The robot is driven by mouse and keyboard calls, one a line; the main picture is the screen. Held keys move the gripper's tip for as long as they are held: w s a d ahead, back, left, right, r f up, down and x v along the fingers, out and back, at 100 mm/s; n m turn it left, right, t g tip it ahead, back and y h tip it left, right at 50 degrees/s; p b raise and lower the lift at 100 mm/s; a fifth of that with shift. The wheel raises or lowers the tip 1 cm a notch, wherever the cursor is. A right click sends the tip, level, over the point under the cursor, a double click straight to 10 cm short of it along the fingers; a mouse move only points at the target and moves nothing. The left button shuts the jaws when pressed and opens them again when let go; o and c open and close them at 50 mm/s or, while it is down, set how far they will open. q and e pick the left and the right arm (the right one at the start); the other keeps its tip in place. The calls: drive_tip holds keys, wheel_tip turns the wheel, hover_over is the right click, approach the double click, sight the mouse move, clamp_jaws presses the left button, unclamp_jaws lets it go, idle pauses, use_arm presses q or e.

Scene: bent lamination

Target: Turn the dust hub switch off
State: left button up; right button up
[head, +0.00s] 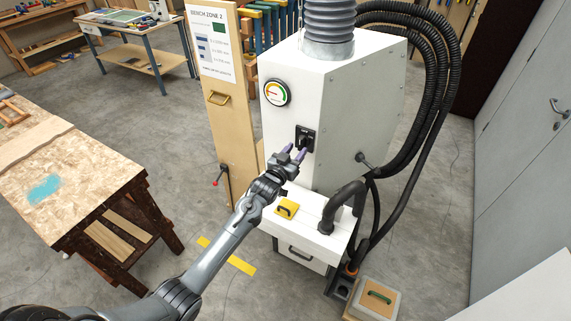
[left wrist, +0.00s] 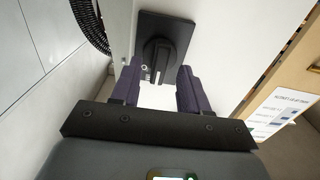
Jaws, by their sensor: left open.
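The dust hub (head: 335,95) is a white cabinet with a grey hose on top. Its switch (head: 305,138) is a black plate with a dark rotary knob on the front face, below a round gauge. My left gripper (head: 294,153) is in front of the switch, with its purple fingers pointing at it. In the left wrist view the black switch plate (left wrist: 178,30) and its knob (left wrist: 158,52) show at the top centre. The open purple fingers (left wrist: 160,72) stand on either side of the knob's lower end; I cannot tell whether they touch it. My right gripper is not in view.
A gauge (head: 276,92) is above the switch. A white ledge with a yellow pad (head: 286,208) and a dark pipe (head: 343,203) lies below my gripper. A wooden panel (head: 228,110) stands left of the hub. Black hoses (head: 437,100) hang at its right.

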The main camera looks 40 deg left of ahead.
use_arm(q)
drive_tip(key=v, duration=0.8)
drive_tip(key=shift+s, duration=0.4)
drive_tip(key=s+d+f+m+g+h, duration=0.2)
drive_tip(key=s+d+f+g+h, duration=0.15)
drive_tip(key=s+d+f, duration=0.85)
drive_tip(key=s+d+m+g, duration=0.1)
drive_tip(key=s+d+g, duration=0.55)
drive_tip(key=s, duration=0.55)
drive_tip(key=s+d+r+m+g, duration=0.2)
drive_tip(key=s+g, duration=0.2)
drive_tip(key=s, duration=0.5)
wheel_tip(320, 180, up, 17)
drive_tip(key=p, duration=1.7)
drive_tip(key=shift+h, duration=0.35)
drive_tip(key=shift+f, duration=0.1)
